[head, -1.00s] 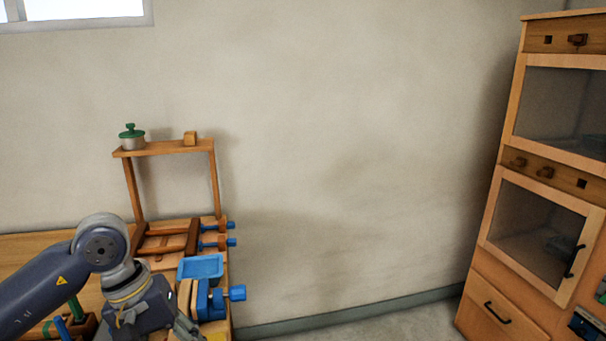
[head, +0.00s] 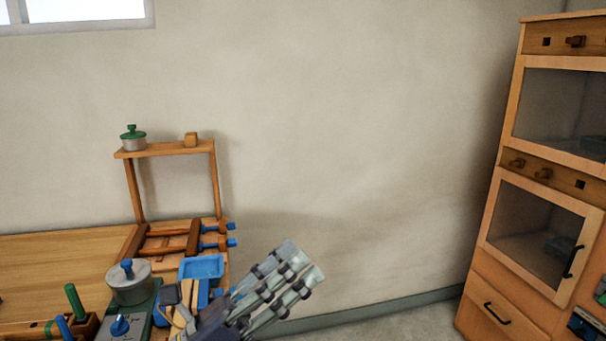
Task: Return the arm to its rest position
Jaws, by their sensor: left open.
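My left gripper (head: 299,266) is at the bottom centre of the head view. Its grey fingers point up and to the right, spread apart and empty. It is in front of the right end of the wooden workbench (head: 60,267), with its fingers past the bench's right edge in the picture, against the wall. The rest of the left arm is mostly below the frame. My right gripper is not in view.
On the bench are a lidded grey pot (head: 129,284), a blue tray (head: 201,267) and a wooden frame with blue-handled clamps (head: 213,244). A shelf (head: 165,149) carries a green-lidded jar (head: 132,139). A wooden cabinet (head: 510,290) stands at right.

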